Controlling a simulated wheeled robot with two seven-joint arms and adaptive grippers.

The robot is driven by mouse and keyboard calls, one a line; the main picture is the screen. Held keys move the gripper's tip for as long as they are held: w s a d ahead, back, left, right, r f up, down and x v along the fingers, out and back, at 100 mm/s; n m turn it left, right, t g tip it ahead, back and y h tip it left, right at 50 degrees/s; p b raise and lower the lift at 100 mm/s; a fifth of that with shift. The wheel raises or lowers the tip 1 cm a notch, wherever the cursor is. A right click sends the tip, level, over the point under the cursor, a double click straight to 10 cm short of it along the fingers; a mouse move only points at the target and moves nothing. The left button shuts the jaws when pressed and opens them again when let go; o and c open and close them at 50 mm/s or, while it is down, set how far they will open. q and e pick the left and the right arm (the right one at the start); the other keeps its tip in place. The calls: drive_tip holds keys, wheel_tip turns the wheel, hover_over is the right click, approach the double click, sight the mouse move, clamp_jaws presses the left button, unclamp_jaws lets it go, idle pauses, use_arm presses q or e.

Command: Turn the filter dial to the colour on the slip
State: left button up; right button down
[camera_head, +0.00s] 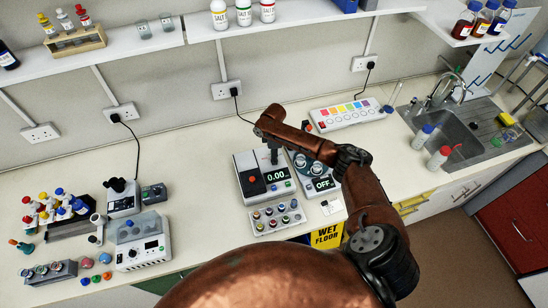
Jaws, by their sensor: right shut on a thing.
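A pale meter (263,188) with a black display reading 0.00 and a red button stands on the bench in the middle. My right gripper (274,158) points down at the meter's upper part. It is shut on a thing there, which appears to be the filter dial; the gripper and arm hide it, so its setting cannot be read. A small white slip (331,206) lies on the bench right of the meter; its marks are too small to read. My left gripper is not in view.
A device reading OFF (320,184) stands close to the meter's right. A rack of coloured caps (277,217) sits in front. A panel of coloured squares (346,112) stands behind. Racks and instruments fill the left bench; a sink (460,130) is at right.

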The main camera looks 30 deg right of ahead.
drive_tip(key=shift+w+a, duration=0.1)
idle(0.3)
drive_tip(key=c, duration=1.7)
unclamp_jaws()
drive_tip(key=shift+c, duration=0.2)
wheel_tip(320, 180, up, 12)
drive_tip(key=shift+w+d, duration=0.2)
